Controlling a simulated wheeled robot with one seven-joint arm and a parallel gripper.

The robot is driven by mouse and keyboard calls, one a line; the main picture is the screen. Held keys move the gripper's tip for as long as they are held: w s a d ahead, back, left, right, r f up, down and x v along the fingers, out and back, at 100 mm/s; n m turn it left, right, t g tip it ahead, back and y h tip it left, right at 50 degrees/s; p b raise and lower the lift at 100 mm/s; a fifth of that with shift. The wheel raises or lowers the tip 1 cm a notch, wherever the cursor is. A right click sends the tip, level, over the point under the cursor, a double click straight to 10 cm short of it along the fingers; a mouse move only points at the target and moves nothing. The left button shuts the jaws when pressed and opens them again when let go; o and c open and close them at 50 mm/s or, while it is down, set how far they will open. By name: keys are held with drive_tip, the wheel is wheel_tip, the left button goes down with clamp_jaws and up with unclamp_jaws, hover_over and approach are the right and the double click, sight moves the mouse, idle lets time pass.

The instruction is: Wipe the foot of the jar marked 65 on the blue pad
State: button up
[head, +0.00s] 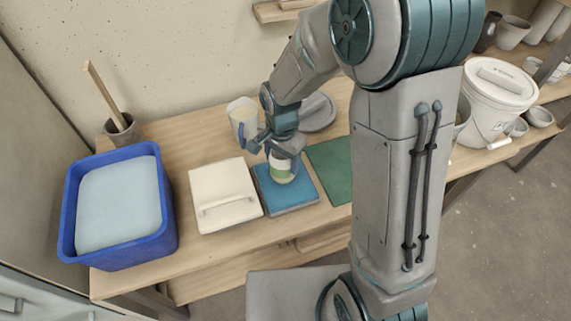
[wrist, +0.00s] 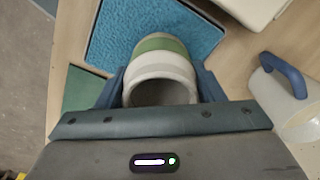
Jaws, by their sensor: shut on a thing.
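The jar (head: 280,172), pale with a green band, is in my gripper (head: 270,150) over the blue pad (head: 297,194). In the wrist view my gripper (wrist: 162,92) is shut around the jar (wrist: 160,68), one finger on each side, and its round open mouth faces the camera. The blue pad (wrist: 190,25) lies beyond the jar there. The jar's foot is hidden in the wrist view, so I cannot tell whether it touches the pad. No number is legible on the jar.
A blue tub (head: 68,215) with pale liquid stands at the left. A white lidded box (head: 222,180) sits left of the pad, a green pad (head: 330,165) right of it. A pitcher (head: 243,112) with a blue handle stands behind. A white bucket (head: 490,105) is at the right.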

drive_tip(key=shift+w+a, duration=0.3)
drive_tip(key=shift+w, duration=0.65)
drive_tip(key=shift+s+d+b, duration=0.15)
drive_tip(key=shift+s+d, duration=0.2)
drive_tip(key=shift+s, duration=0.8)
drive_tip(key=shift+s+d+b, duration=0.1)
drive_tip(key=shift+s+d, duration=0.2)
drive_tip(key=shift+s, duration=0.8)
drive_tip(key=shift+s+d+b, duration=0.15)
drive_tip(key=shift+s+d, duration=0.2)
drive_tip(key=shift+s, duration=0.8)
wheel_tip(320, 180, up, 7)
drive_tip(key=p, duration=0.5)
